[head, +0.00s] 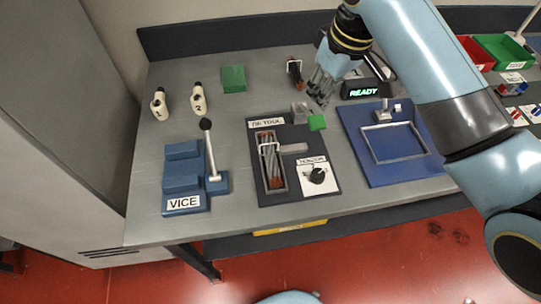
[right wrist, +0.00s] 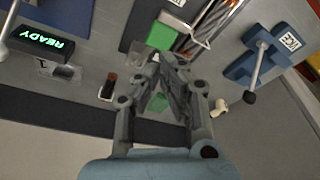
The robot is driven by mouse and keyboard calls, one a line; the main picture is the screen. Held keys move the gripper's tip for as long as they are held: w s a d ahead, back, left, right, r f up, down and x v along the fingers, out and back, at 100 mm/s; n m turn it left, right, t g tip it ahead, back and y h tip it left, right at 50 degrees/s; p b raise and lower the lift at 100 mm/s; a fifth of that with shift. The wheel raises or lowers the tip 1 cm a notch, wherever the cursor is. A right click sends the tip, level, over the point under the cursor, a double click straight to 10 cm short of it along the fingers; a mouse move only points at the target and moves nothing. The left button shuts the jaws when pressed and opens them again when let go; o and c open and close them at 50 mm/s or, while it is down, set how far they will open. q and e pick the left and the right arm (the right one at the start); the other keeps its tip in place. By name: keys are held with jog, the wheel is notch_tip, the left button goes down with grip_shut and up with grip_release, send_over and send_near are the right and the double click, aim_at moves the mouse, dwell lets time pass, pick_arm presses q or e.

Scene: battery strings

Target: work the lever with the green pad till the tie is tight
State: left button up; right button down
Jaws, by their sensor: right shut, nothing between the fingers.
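The tie tool (head: 298,190) is a dark board labelled TIE TOOL, with a bundle of dark and reddish cells (head: 271,165) in its slot and a white tie around it. The lever's green pad (head: 317,122) sticks out at the tool's far right corner; it also shows in the right wrist view (right wrist: 162,36). My right gripper (head: 319,97) is shut and empty, just beyond the pad and apart from it in the head view. In the right wrist view its fingertips (right wrist: 157,60) lie close to the pad; contact cannot be told. My left gripper is not in view.
A blue vice (head: 183,175) with an upright lever stands left of the tool. A blue tray (head: 385,150) lies to the right. A black knob (head: 317,175) sits on the tool.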

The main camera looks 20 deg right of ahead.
aim_at(318, 122)
jog(key=shift+s+a+f+b, duration=0.15)
jog(key=shift+f+b, duration=0.35)
jog(key=shift+f, duration=1.05)
jog(key=shift+s+d+f+b, duration=0.15)
jog(key=shift+f+b, duration=0.35)
jog(key=shift+f, duration=1.05)
jog(key=shift+s+a+f+b, duration=0.2)
jog(key=shift+f+b, duration=0.3)
jog(key=shift+f, duration=1.05)
jog(key=shift+r, duration=0.1)
notch_tip(318, 122, up, 3)
jog(key=p, duration=0.3)
jog(key=shift+w+d, duration=0.1)
jog(key=shift+r, duration=0.1)
jog(key=shift+w+d+r, duration=0.1)
jog(key=shift+w+r, duration=0.1)
jog(key=shift+r, duration=1.25)
jog(key=shift+w+r, duration=0.15)
jog(key=shift+r, duration=1.3)
jog(key=shift+s+f, duration=0.1)
